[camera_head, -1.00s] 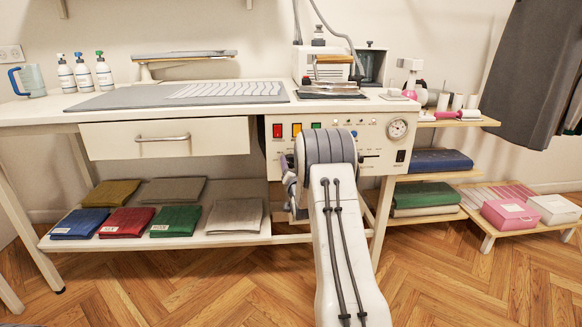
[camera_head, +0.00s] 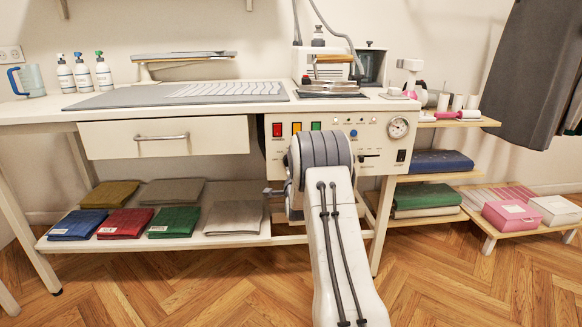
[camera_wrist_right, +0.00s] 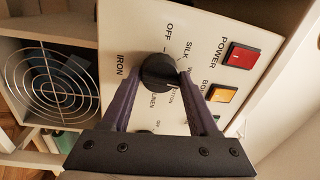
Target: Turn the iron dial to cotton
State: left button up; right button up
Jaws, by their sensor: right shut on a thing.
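The iron dial (camera_wrist_right: 158,72) is a round black knob on the cream control panel (camera_wrist_right: 120,30), seen in the right wrist view. Printed words around it include OFF, SILK and LINEN, with a partly hidden word that looks like COTTON. My right gripper (camera_wrist_right: 160,78) is shut on the dial, one grey-purple finger on each side. I cannot tell exactly which word the dial's mark points to. In the head view the panel (camera_head: 375,130) sits under the tabletop, and my right arm hides the dial. My left gripper is not in view.
Beside the dial are a red power switch (camera_wrist_right: 243,58) and an orange switch (camera_wrist_right: 222,93). A round wire grille (camera_wrist_right: 45,82) is at the left of the wrist view. In the head view, an iron (camera_head: 330,75) rests on the table, and folded cloths fill the lower shelf (camera_head: 245,240).

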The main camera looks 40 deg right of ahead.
jog(key=shift+f+m+g+h+b, duration=0.2)
jog(key=shift+m+b, duration=0.3)
jog(key=shift+m, duration=1.55)
jog(key=shift+f+m+g+h+b, duration=0.15)
jog(key=shift+m+b, duration=0.3)
jog(key=shift+m, duration=1.6)
jog(key=shift+a+m, duration=0.1)
jog(key=shift+m, duration=0.2)
jog(key=o, duration=1.3)
jog(key=shift+c, duration=0.2)
jog(key=shift+o, duration=0.3)
jog(key=shift+w+r, duration=0.1)
jog(key=shift+r, duration=0.05)
